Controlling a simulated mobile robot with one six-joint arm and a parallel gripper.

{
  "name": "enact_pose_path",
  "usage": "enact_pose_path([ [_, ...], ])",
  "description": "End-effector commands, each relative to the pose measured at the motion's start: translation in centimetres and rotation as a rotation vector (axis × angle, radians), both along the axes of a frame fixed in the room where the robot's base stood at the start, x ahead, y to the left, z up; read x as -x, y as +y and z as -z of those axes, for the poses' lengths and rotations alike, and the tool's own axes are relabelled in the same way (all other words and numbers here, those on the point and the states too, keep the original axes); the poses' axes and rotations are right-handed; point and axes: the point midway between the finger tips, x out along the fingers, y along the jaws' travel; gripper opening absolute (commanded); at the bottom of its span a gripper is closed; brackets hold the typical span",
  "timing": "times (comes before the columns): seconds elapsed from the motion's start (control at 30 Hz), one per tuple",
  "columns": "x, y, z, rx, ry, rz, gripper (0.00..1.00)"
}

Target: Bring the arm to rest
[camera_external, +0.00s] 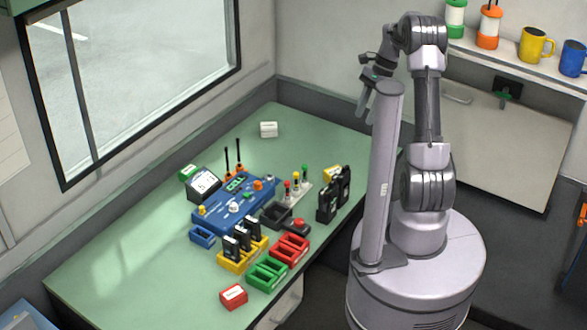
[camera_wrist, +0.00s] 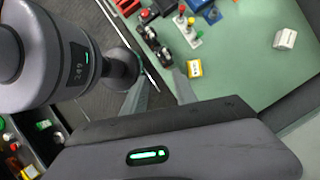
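My arm stands folded upright on its round base, its wrist high beside the column in the external view. My gripper (camera_external: 366,108) hangs from the wrist and points down, above the far right part of the green table (camera_external: 110,255). Its two fingers are apart with nothing between them. In the wrist view the fingers of my gripper (camera_wrist: 160,84) also show apart and empty. The table's things lie well below the fingers.
A blue console (camera_external: 232,203), black radios (camera_external: 333,195), a yellow box (camera_wrist: 194,68), a white box (camera_external: 268,129) and coloured trays (camera_external: 290,249) sit on the table. A shelf (camera_external: 490,52) with mugs is at right. The table's front left is clear.

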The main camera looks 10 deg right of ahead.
Motion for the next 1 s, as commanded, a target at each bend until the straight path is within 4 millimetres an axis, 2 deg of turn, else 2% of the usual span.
enact_pose_path([
  [0.07, 0.1, 0.0, -0.1, 0.001, -0.004, -0.002, 0.34],
  [0.17, 1.2, 0.5, -1.3, 0.017, -0.067, -0.048, 0.34],
  [0.27, 4.9, 1.5, -3.7, 0.063, -0.227, -0.174, 0.34],
  [0.37, 10.2, 2.5, -5.2, 0.131, -0.426, -0.336, 0.34],
  [0.4, 12.3, 2.9, -5.3, 0.159, -0.501, -0.398, 0.34],
  [0.5, 16.7, 3.3, -4.5, 0.233, -0.668, -0.536, 0.34],
  [0.6, 19.5, 3.5, -3.3, 0.288, -0.776, -0.626, 0.34],
  [0.73, 20.8, 3.5, -2.6, 0.32, -0.836, -0.675, 0.34],
  [1.0, 20.9, 3.5, -2.6, 0.322, -0.839, -0.678, 0.34],
])
